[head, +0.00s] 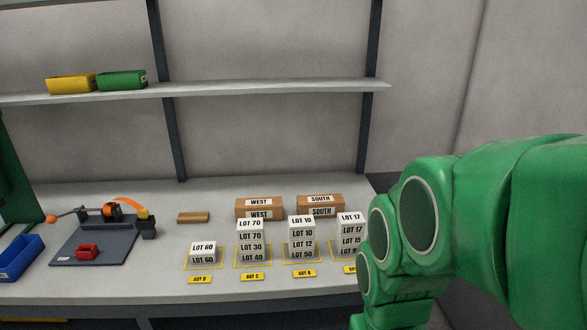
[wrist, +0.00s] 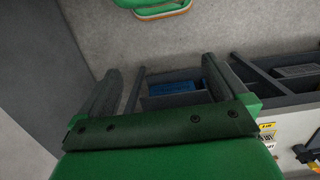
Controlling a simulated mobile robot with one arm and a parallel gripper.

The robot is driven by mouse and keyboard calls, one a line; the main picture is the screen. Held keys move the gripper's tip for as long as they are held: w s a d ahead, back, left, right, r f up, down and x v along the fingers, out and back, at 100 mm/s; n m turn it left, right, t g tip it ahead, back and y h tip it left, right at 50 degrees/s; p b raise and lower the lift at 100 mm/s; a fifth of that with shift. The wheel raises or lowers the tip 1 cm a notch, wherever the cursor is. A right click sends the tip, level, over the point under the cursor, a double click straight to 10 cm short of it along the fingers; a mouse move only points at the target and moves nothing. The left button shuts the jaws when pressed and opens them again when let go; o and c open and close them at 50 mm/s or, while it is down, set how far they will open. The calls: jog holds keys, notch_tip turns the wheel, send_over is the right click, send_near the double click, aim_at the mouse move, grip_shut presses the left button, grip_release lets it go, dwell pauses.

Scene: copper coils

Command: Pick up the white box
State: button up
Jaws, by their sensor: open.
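White boxes with LOT labels stand in yellow outlined bays on the bench in the head view. A single LOT 60 box (head: 203,253) is at the left. To its right are a stack topped by LOT 70 (head: 250,240), a stack topped by LOT 10 (head: 301,239) and a stack topped by LOT 17 (head: 350,232), partly hidden by my green arm. The task does not say which white box. My gripper (wrist: 160,65) is open and empty in the wrist view, away from the boxes. It is not distinguishable in the head view.
Brown WEST (head: 259,208) and SOUTH (head: 320,205) boxes stand behind the stacks. A shelf (head: 230,89) runs above. Bare bench lies left of LOT 60.

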jog(key=w+d+f+t, duration=0.2)
jog(key=w, duration=0.8)
jog(key=w+d+f+t, duration=0.2)
jog(key=w+f+t, duration=0.1)
jog(key=w, duration=0.6)
jog(key=w+d+f+t, duration=0.2)
jog(key=w+d, duration=0.1)
jog(key=w, duration=0.7)
jog(key=t, duration=0.7)
send_near(352, 219)
jog(key=w+f, duration=0.3)
jog(key=shift+w+d, duration=0.1)
jog(key=shift+w+d+t, duration=0.15)
jog(key=shift+w+t, duration=0.15)
jog(key=shift+w, duration=0.2)
jog(key=shift+a+x, duration=0.15)
jog(key=shift+x, duration=1.8)
jog(key=shift+a+x, duration=0.1)
jog(key=shift+x, duration=1.85)
jog(key=shift+r, duration=0.2)
jog(key=c, duration=0.9)
jog(key=shift+r, duration=0.1)
